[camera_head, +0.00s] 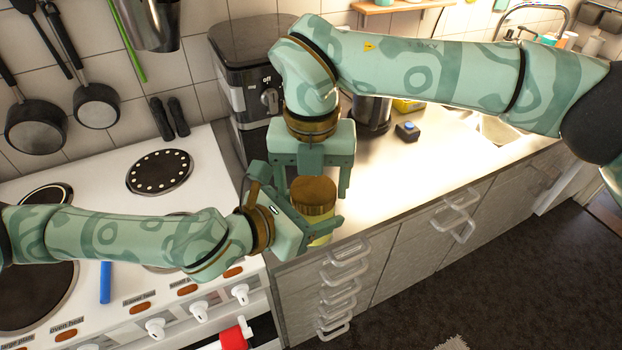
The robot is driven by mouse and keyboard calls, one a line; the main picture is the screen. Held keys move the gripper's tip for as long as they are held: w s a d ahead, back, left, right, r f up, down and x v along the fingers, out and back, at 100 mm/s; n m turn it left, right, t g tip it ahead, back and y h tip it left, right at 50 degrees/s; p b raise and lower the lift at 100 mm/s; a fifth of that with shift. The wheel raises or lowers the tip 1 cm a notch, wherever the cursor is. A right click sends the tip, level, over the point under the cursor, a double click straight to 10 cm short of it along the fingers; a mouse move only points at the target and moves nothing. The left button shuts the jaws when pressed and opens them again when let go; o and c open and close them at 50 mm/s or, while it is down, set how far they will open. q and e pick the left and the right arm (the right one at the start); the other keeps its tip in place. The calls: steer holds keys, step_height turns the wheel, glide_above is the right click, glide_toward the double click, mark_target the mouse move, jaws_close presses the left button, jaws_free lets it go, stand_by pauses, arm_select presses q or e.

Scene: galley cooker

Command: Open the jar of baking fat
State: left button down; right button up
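The jar of baking fat (315,195) stands upright at the left end of the counter, beside the cooker. It has a brown lid and a yellowish body. My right gripper (312,186) points down from above, its fingers on either side of the lid. It looks open, with a small gap beside the lid. My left gripper (318,227) comes in from the left at the jar's body. One finger passes in front of the jar; the other is mostly hidden, so I cannot tell whether it grips. The lid is on the jar.
A black coffee machine (241,75) stands behind the grippers. A small dark box with a blue top (407,131) is on the counter to the right, before the sink (497,131). The white cooker (120,215) lies left. The counter's middle is clear.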

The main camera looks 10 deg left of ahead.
steer(key=shift+s+a+r, duration=0.1)
steer(key=shift+s+r, duration=0.05)
steer(key=shift+r, duration=2.15)
steer(key=shift+c, duration=0.5)
step_height(320, 180, up, 2)
steer(key=m, duration=0.5)
steer(key=shift+r, duration=0.1)
steer(key=shift+r+m, duration=0.3)
steer(key=shift+m, duration=0.6)
steer(key=shift+d+m, duration=0.2)
steer(key=shift+m, duration=0.2)
step_height(320, 180, down, 8)
steer(key=shift+r, duration=0.2)
